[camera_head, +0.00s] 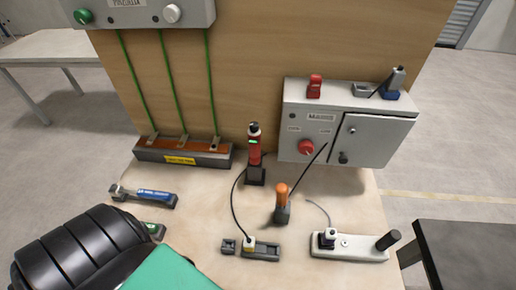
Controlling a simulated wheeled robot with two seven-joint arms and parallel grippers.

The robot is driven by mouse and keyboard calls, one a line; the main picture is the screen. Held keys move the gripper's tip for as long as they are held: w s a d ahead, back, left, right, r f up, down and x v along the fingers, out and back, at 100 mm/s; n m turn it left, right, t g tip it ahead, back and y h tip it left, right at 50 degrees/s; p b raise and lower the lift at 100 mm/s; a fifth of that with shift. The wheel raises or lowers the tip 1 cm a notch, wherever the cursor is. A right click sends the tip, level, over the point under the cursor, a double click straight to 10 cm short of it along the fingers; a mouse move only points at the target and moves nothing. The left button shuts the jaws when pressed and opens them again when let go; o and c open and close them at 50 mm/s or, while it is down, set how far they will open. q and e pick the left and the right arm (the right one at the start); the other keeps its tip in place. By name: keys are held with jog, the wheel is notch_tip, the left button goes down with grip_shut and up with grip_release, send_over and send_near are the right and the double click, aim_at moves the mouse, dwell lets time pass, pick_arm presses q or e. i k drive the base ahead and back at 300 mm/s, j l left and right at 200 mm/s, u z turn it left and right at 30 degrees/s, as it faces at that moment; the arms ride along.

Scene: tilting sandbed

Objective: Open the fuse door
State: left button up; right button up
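The fuse door (378,141) is the grey right-hand front panel of a grey metal box (298,128) on the wooden back board. It looks shut, with its left edge along a dark seam. A small black knob (343,157) sits near its lower left corner and a small round dark fitting is higher up. A red rotary knob (306,147) is on the box front, left of the door. Neither gripper shows in the head view, and nothing of mine is seen touching the door.
On the worktop (205,220) stand a red and black tool (254,150), an orange-handled tool (282,196), a blue-handled tool (153,196) and a white power strip (355,247). Cables run between some. A dark table (465,245) is at right. Small items sit on the box top.

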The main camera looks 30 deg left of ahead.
aim_at(376, 140)
jog(key=k+l+z, duration=0.1)
jog(key=l, duration=0.25)
jog(key=k+l, duration=0.2)
jog(key=l, duration=0.2)
jog(key=k+l+z, duration=0.15)
jog(key=l, duration=0.2)
jog(key=k+l, duration=0.15)
jog(key=l, duration=0.25)
jog(key=k+l+z, duration=0.15)
jog(key=l, duration=0.2)
